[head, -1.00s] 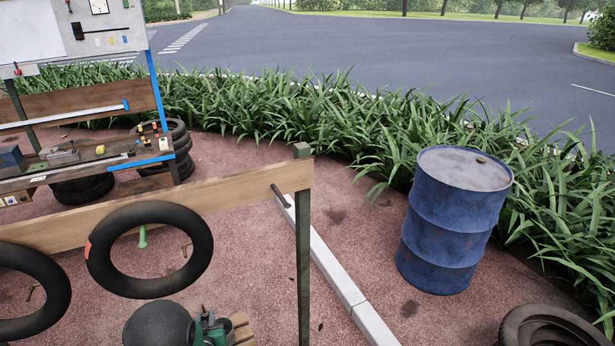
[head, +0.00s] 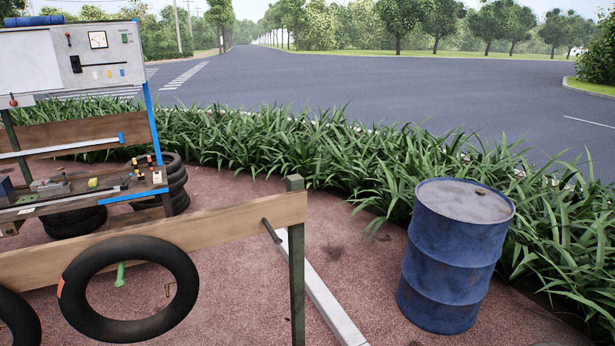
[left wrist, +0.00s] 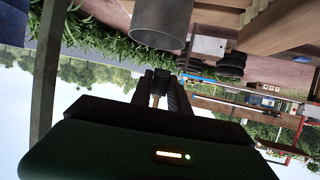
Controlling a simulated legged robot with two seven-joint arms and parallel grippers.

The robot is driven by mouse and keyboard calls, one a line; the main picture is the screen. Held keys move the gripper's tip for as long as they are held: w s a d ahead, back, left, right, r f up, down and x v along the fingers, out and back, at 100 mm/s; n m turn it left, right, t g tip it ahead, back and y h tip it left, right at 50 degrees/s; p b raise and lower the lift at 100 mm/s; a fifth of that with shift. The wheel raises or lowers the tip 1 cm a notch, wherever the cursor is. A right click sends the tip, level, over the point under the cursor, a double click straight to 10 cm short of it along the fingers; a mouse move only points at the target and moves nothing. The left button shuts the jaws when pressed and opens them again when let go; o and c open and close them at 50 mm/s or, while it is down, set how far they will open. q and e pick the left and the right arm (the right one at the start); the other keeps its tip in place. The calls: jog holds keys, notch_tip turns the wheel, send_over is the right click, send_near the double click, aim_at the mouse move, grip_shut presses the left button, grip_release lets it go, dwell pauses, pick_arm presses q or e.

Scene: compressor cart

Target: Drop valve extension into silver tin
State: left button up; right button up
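In the left wrist view, which is upside down, my left gripper (left wrist: 162,92) shows its dark fingers close together around a small brass-coloured piece (left wrist: 155,99), which looks like the valve extension. Much of that piece is hidden by the fingers. A grey metal cylinder (left wrist: 162,20), which looks like the silver tin, is beyond the fingertips at the top of the picture, apart from them. Its inside cannot be made out. Neither gripper nor the tin shows in the head view. My right gripper is in neither view.
Wooden boards (left wrist: 285,25) lie beside the tin. In the head view, a wooden rail (head: 220,222) with a hanging tyre (head: 78,308) stands in front, a workbench (head: 85,190) at left, and a blue drum (head: 450,255) at right. Paving lies between the rail post and drum.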

pick_arm(q)
jog(key=shift+o, duration=1.2)
jog(key=shift+s+r, duration=0.15)
jog(key=shift+o, duration=1.4)
jog(key=shift+a+f, duration=0.1)
jog(key=shift+f, duration=0.1)
jog(key=b+v, duration=0.2)
jog(key=v, duration=1.4)
jog(key=shift+s+r, duration=0.15)
jog(key=shift+r, duration=0.05)
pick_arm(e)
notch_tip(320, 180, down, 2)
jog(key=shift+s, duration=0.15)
